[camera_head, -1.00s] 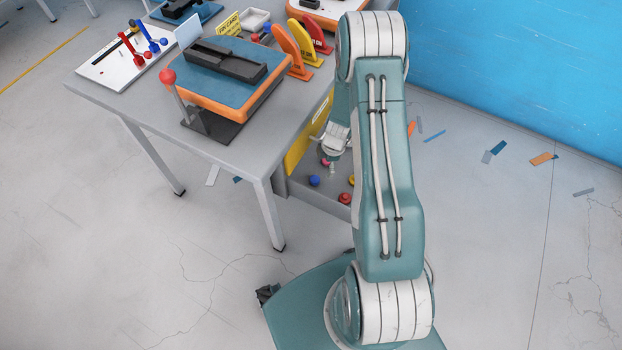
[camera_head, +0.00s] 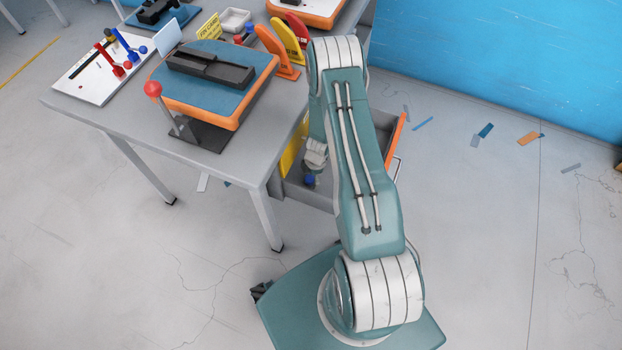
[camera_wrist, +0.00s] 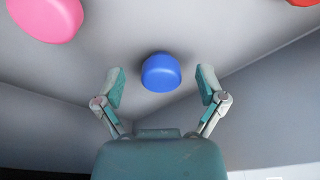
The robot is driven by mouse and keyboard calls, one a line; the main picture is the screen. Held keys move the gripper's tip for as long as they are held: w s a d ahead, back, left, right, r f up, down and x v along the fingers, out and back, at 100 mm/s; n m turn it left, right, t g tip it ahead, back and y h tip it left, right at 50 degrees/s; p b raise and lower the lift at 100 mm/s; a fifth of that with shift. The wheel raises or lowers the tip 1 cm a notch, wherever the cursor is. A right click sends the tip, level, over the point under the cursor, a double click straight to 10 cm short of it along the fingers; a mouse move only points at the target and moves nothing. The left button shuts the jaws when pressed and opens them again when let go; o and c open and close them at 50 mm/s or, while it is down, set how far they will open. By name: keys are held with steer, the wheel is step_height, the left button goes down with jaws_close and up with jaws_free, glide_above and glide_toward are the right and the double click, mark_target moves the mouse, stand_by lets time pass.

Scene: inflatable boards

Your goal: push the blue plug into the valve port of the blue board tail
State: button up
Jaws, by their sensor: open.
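The blue plug (camera_wrist: 160,72) lies in the drawer, between and just beyond my fingertips in the wrist view. It also shows small in the head view (camera_head: 310,180), right under my gripper. My gripper (camera_wrist: 160,86) is open, one finger on each side of the plug, with gaps showing to both fingers. In the head view my gripper (camera_head: 314,158) reaches down into the drawer. A board piece with blue top and orange side (camera_head: 226,114) lies on the table under a black clamp. I cannot make out a valve port or tell if this is the blue board tail.
The grey drawer (camera_head: 294,190) stands open at the table's side, its walls close around my gripper. A pink plug (camera_wrist: 45,18) and a red one (camera_wrist: 302,2) lie nearby. The table (camera_head: 90,108) also holds a red-knobbed lever (camera_head: 153,89) and a white tool board (camera_head: 85,90).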

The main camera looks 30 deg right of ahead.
steer(key=shift+a+f, duration=0.3)
steer(key=shift+a, duration=0.25)
steer(key=shift+d, duration=0.4)
steer(key=c, duration=1)
steer(key=shift+o, duration=0.2)
steer(key=shift+a, duration=0.2)
